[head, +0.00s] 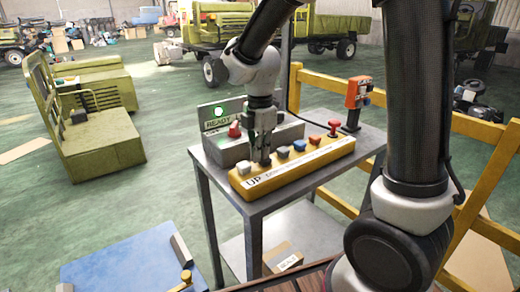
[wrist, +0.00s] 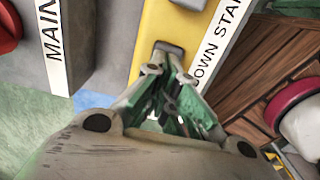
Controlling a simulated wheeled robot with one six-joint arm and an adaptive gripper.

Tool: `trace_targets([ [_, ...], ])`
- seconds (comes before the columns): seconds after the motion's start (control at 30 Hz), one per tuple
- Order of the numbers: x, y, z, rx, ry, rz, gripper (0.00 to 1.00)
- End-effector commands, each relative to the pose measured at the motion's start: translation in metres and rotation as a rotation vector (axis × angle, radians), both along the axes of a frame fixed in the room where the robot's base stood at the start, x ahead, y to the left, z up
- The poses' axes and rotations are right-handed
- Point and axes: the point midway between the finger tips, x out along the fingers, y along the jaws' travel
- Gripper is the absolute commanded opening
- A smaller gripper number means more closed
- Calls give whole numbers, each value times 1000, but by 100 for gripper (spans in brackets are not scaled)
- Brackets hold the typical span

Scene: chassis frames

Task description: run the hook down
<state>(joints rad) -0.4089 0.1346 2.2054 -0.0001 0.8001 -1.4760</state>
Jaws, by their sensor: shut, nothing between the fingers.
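The yellow control box (head: 305,163) lies on a grey stand, with a row of buttons and a white label strip starting with "UP" (head: 258,183). My gripper (head: 264,163) is shut and points down onto the row, just right of the first white button (head: 244,168). In the wrist view the tips of my gripper (wrist: 163,72) are at a grey button (wrist: 165,48) beside lettering that reads "OWN STA" (wrist: 217,40). Whether the tips touch or press it I cannot tell. I do not see a hook.
A yellow railing (head: 325,80) is behind.

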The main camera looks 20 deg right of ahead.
Motion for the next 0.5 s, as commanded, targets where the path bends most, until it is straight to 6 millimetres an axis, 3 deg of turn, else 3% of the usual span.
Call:
trace_targets([
  [0.1, -1, 0, -14, -1, 4, 0, 0],
  [0.5, -3, 0, -17, -1, 10, -3, 0],
])
